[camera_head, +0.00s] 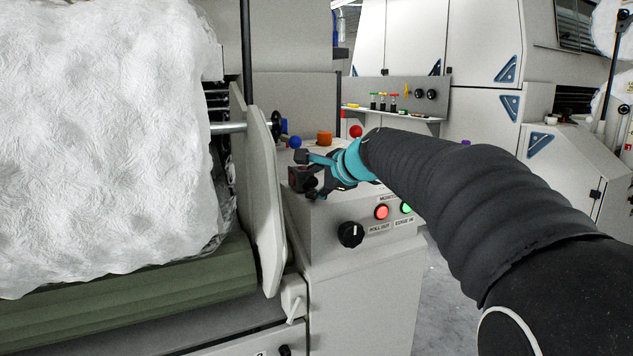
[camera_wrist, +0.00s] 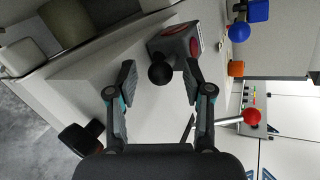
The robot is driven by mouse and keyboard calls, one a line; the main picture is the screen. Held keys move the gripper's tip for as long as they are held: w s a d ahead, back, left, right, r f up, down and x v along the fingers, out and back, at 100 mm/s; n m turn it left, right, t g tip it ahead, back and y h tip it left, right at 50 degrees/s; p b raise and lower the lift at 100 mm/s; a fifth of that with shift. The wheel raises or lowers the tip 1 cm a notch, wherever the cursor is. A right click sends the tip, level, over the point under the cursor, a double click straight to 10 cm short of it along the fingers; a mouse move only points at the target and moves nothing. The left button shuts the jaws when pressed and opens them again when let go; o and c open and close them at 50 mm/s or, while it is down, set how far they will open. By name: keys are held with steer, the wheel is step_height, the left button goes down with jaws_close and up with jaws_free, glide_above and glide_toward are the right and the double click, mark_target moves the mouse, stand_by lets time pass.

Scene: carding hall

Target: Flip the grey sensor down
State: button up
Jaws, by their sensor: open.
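A dark grey box with a red face (camera_wrist: 176,42), which looks like the grey sensor, sits on the light panel in the wrist view. A black ball (camera_wrist: 161,74) shows at its near side; whether it is joined to the box is unclear. My gripper (camera_wrist: 160,78) is open, its fingertips on either side of the ball. I cannot tell whether they touch it. In the head view my teal and black gripper (camera_head: 307,173) is beside the dark box (camera_head: 296,180) on top of the control console. The fingers partly hide the box there.
The console front has a black knob (camera_head: 350,234), a red button (camera_head: 381,212) and a green button (camera_head: 405,208). Behind are a blue ball (camera_head: 295,142), an orange cap (camera_head: 324,138) and a red ball (camera_head: 355,131). A large white fibre roll (camera_head: 105,140) and side plate (camera_head: 262,190) stand left.

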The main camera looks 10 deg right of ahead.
steer(key=v, duration=0.7)
steer(key=shift+s+r, duration=0.2)
steer(key=shift+s, duration=0.1)
steer(key=shift+d, duration=0.1)
steer(key=s+d+f+n+g+h, duration=0.1)
steer(key=s+f+n+g, duration=0.1)
steer(key=s+f+n, duration=0.3)
steer(key=s+d+f+n+g+h, duration=0.1)
steer(key=s+f+n+g, duration=0.15)
steer(key=f, duration=0.55)
steer(key=s+f+n+h, duration=0.1)
steer(key=s+f+n, duration=0.2)
steer(key=s, duration=0.5)
steer(key=s+f+n+g+h, duration=0.1)
steer(key=s+f+n, duration=0.2)
steer(key=s+f, duration=0.2)
steer(key=s+f+n+h, duration=0.1)
steer(key=s+f+n, duration=0.2)
steer(key=s, duration=0.8)
steer(key=shift+s+f, duration=0.3)
steer(key=shift+f, duration=0.25)
steer(key=shift+n, duration=0.25)
